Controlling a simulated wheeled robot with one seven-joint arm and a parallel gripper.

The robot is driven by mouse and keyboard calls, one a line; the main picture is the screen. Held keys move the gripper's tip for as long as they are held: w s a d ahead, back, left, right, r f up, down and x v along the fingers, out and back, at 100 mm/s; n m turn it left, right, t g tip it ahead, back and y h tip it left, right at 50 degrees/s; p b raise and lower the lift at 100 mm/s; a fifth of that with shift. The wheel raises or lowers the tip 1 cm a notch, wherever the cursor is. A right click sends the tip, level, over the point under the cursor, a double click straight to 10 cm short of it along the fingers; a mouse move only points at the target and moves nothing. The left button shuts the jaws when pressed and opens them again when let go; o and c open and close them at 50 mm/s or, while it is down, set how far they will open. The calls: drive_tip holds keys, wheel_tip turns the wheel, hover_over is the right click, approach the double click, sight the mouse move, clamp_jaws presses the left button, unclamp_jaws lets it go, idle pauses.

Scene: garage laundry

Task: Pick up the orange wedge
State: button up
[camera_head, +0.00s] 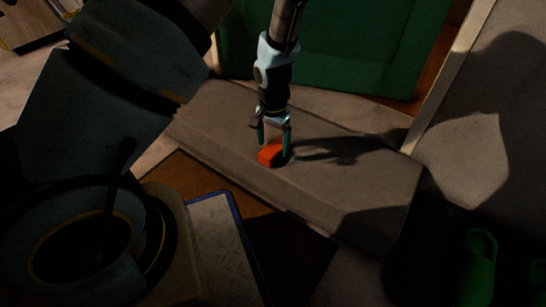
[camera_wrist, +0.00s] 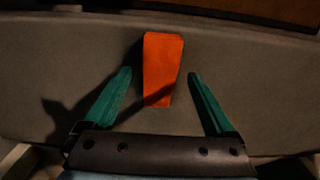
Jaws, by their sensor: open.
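The orange wedge (camera_head: 270,155) lies on the grey step (camera_head: 360,185) in front of the green door. In the wrist view the orange wedge (camera_wrist: 162,68) lies lengthwise, between and slightly beyond the two green fingertips. My gripper (camera_head: 273,150) points down over it, with its fingers on either side of the wedge in the head view. In the wrist view my gripper (camera_wrist: 160,74) is open, with a gap on each side of the wedge. The fingers do not appear to touch it. Part of the wedge is hidden by a finger in the head view.
The green door (camera_head: 340,45) stands behind the step. A pale wall (camera_head: 500,110) rises at the right. A blue-edged flat panel (camera_head: 222,235) and a brown mat (camera_head: 190,175) lie in front. Green shoe-like items (camera_head: 480,262) sit in shadow at lower right.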

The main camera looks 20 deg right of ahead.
drive_tip(key=shift+f, duration=0.9)
clamp_jaws()
drive_tip(key=shift+r, duration=0.1)
